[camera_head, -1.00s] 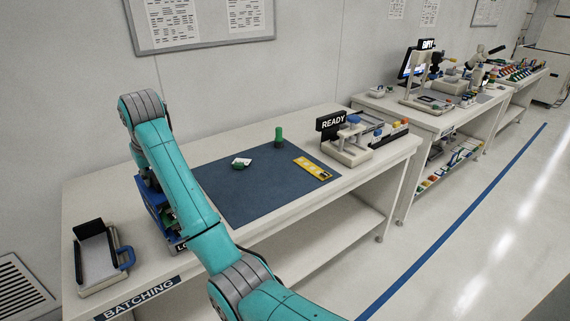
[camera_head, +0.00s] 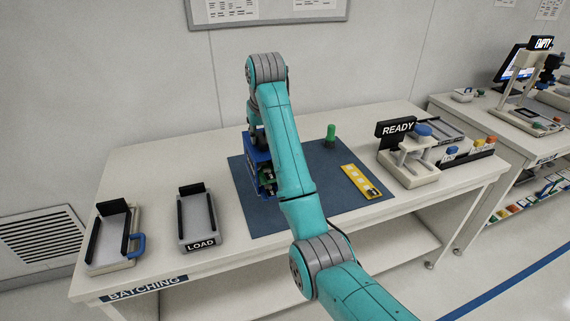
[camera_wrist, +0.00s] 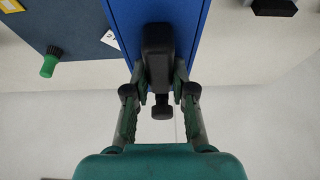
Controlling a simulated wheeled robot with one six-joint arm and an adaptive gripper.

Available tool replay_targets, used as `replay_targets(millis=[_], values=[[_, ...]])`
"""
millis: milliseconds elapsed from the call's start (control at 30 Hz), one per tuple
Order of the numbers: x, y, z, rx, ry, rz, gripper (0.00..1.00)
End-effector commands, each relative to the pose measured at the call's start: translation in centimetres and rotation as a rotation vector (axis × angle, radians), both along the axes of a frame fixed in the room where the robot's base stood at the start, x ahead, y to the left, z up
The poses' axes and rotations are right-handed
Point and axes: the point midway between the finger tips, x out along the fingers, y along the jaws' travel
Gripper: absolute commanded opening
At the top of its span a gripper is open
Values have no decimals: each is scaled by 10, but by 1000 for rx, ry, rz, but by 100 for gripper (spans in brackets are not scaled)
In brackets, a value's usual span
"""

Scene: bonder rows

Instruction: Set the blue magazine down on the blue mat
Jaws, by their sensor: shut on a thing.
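The blue magazine (camera_head: 256,165) is upright at the left part of the blue mat (camera_head: 262,217) in the head view, partly hidden by my arm. Its open side shows green pieces inside. I cannot tell whether its bottom touches the mat. In the wrist view its blue top (camera_wrist: 187,18) carries a black handle (camera_wrist: 157,48). My gripper (camera_wrist: 159,82) is shut on this handle. The mat also shows at the upper left of the wrist view (camera_wrist: 65,22).
The LOAD stand (camera_head: 198,217) is empty, left of the mat. A tray with a blue handle (camera_head: 112,238) stands farther left. The READY fixture (camera_head: 408,165) stands to the right.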

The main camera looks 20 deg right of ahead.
Motion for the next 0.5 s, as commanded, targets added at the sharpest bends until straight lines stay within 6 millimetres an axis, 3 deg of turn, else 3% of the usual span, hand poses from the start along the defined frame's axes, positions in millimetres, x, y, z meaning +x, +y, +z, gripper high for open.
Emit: replay_targets(millis=[200,500], values=[[-1,0,-37,0,1,0,0],[0,0,-64,0,0,0,0]])
